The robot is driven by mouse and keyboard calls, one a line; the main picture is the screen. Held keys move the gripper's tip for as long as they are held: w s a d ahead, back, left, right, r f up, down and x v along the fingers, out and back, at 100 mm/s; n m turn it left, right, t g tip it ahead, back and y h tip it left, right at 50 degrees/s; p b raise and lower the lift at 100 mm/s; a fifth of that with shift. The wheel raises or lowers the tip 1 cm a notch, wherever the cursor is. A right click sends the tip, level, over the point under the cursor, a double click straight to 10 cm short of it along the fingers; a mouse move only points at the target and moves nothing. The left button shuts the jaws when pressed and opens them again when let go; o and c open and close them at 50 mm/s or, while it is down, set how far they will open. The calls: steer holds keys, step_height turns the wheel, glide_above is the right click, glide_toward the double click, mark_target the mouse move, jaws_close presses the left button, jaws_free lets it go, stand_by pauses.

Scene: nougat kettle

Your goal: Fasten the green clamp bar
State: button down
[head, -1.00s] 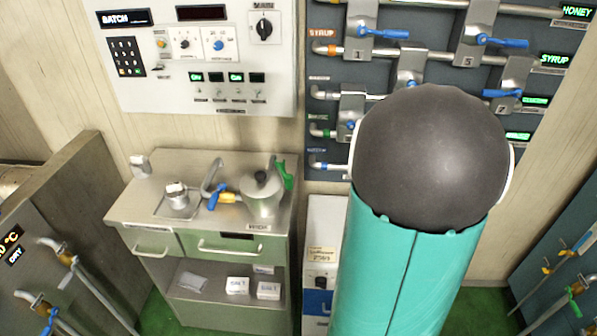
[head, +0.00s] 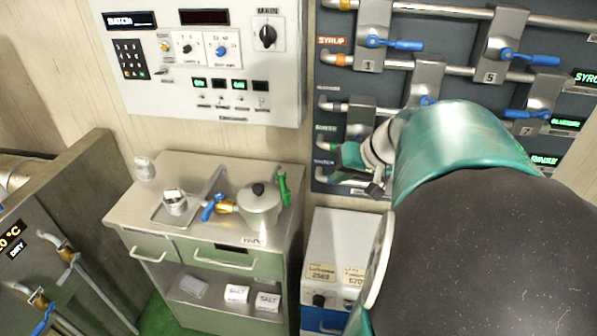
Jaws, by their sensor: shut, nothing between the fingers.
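A small grey metal kettle (head: 259,208) with a black lid knob stands on the steel cart top. A green bar (head: 284,187), which looks like the clamp bar, stands roughly upright at the kettle's right side. Whether it is fastened is too small to tell. A brass fitting with a blue lever (head: 211,208) sticks out from the kettle's left side. My gripper (head: 375,189) is at the end of my arm, shut and empty. It appears to the right of the kettle and apart from it, in front of the valve panel. My arm hides part of the gripper.
A small metal cup (head: 174,202) sits in a tray left of the kettle. A control panel (head: 205,60) hangs above the cart. Pipes with blue-levered valves (head: 395,44) fill the wall at right. A white-topped cabinet (head: 345,243) stands right of the cart.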

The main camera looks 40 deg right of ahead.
steer(key=w+a+f, duration=0.4)
steer(key=w+f, duration=0.3)
steer(key=shift+w+a+f, duration=0.15)
steer(key=shift+w+f, duration=0.05)
steer(key=shift+w, duration=0.2)
